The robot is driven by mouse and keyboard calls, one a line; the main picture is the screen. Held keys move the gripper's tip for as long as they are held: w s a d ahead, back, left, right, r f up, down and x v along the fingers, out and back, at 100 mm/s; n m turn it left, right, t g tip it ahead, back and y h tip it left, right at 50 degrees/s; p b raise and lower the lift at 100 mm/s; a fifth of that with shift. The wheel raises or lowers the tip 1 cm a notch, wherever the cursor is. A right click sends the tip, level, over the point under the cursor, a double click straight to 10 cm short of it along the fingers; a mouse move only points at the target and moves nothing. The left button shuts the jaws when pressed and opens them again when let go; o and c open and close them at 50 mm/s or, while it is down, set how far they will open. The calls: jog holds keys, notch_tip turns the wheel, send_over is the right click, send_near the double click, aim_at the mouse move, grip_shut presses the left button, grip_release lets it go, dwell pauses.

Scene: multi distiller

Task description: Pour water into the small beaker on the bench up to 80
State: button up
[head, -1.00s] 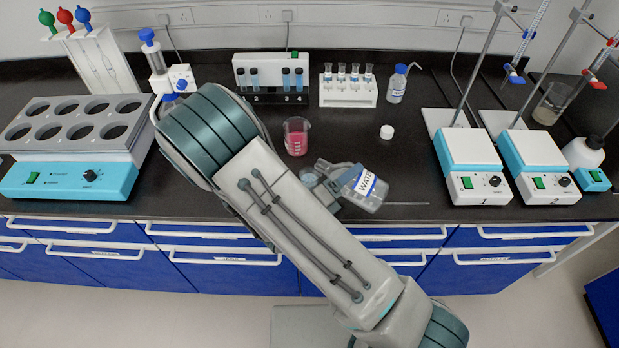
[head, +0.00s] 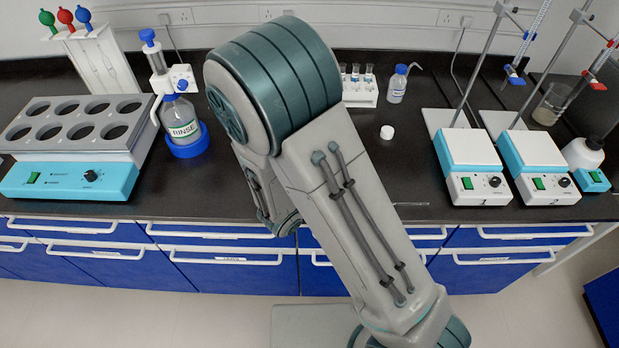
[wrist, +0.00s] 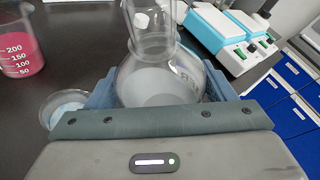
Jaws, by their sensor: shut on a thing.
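My gripper (wrist: 160,92) is shut on a clear glass water bottle (wrist: 158,72), with a blue finger on each side. The bottle looks roughly upright in the wrist view, its neck toward the top of the picture; its label is not readable there. A small round glass vessel (wrist: 45,112) with pale bluish contents is left of the gripper, partly hidden by it; I cannot read any marks on it. A larger beaker (wrist: 20,45) of pink liquid, marked 50 to 200, stands at the far left. In the head view my arm hides the gripper, bottle and both vessels.
A vial rack (head: 358,88), blue-capped bottle (head: 396,85) and loose white cap (head: 387,132) are behind. Two hotplates (head: 470,165) with stands are right. The bench between cap and hotplates is clear.

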jog(key=shift+s+d+f+m+y+b, duration=0.15)
jog(key=shift+d+m+y+b, duration=0.15)
jog(key=shift+m+y+b, duration=0.55)
jog(key=m+b, duration=0.1)
jog(key=b, duration=0.2)
jog(key=shift+d+r, duration=0.1)
jog(key=shift+r, duration=0.2)
jog(key=shift+r+b, duration=0.1)
jog(key=shift+b, duration=0.85)
jog(key=shift+s+d+r+m+y+b, duration=0.1)
jog(key=shift+r+m+y+b, duration=0.2)
jog(key=shift+b, duration=0.55)
jog(key=shift+w+a+p, duration=0.25)
jog(key=shift+a+p, duration=0.35)
jog(key=shift+p, duration=0.1)
